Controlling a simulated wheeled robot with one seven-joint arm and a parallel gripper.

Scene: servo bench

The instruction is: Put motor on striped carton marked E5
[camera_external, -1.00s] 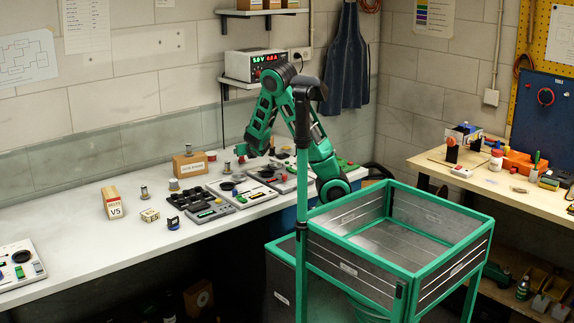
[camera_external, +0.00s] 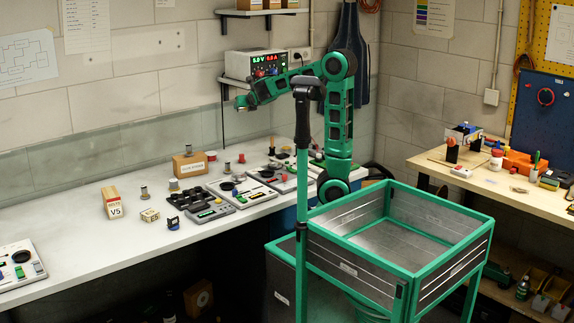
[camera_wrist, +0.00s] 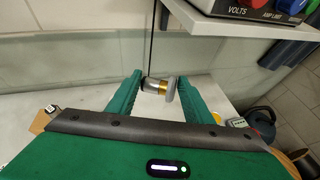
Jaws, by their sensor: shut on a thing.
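My gripper (camera_external: 243,103) is raised above the back of the bench, in front of the wall and just below the power supply shelf. I cannot make out an E5 label.
The white bench (camera_external: 75,240) holds a brown cardboard box (camera_external: 190,164), several small cylinders, and dark and grey device panels (camera_external: 247,193). The power supply (camera_external: 254,64) sits on a wall shelf close to my gripper. The bench's left middle is mostly clear.

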